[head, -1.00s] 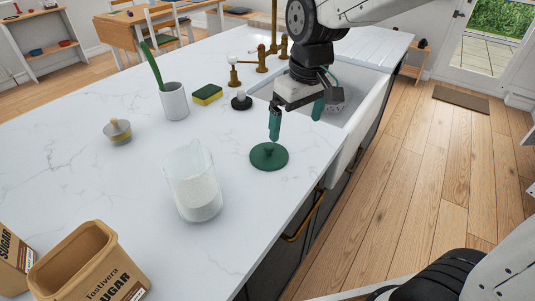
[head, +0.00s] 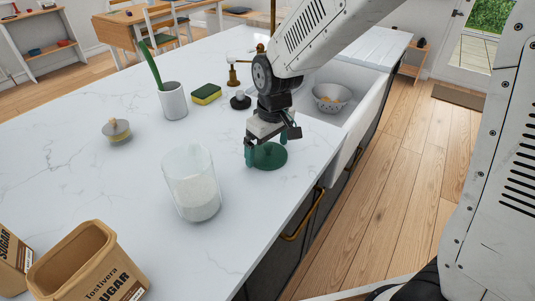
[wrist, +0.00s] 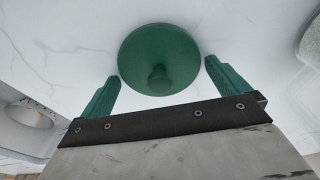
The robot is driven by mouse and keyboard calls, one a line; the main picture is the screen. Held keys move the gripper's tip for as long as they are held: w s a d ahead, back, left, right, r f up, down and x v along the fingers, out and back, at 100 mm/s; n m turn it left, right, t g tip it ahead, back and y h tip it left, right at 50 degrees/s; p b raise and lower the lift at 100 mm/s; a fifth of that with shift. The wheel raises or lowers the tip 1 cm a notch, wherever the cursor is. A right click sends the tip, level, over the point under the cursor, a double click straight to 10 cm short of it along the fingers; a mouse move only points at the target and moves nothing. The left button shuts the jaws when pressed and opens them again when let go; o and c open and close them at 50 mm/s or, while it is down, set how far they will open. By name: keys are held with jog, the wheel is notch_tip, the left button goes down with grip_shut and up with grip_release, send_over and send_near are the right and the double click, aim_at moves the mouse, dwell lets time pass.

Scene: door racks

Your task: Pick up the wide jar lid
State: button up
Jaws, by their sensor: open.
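The wide jar lid is a round dark green disc with a small knob (head: 270,156), lying flat on the white marble counter near the sink. In the wrist view the lid (wrist: 158,58) fills the upper middle, its knob towards the gripper. My gripper (head: 264,152) is low over the counter at the lid, with its green fingers apart. In the wrist view the open fingers (wrist: 162,83) stand to the left and right of the lid's near part, with nothing held between them. Part of the lid is hidden behind the gripper in the head view.
A glass jar with white contents (head: 192,184) stands left of the lid. A black-based brush (head: 240,100), sponge (head: 206,94) and white cup (head: 173,101) stand behind. The sink holds a colander (head: 331,97). The counter's edge (head: 312,192) is close on the right.

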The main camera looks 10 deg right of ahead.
jog(key=c, duration=0.7)
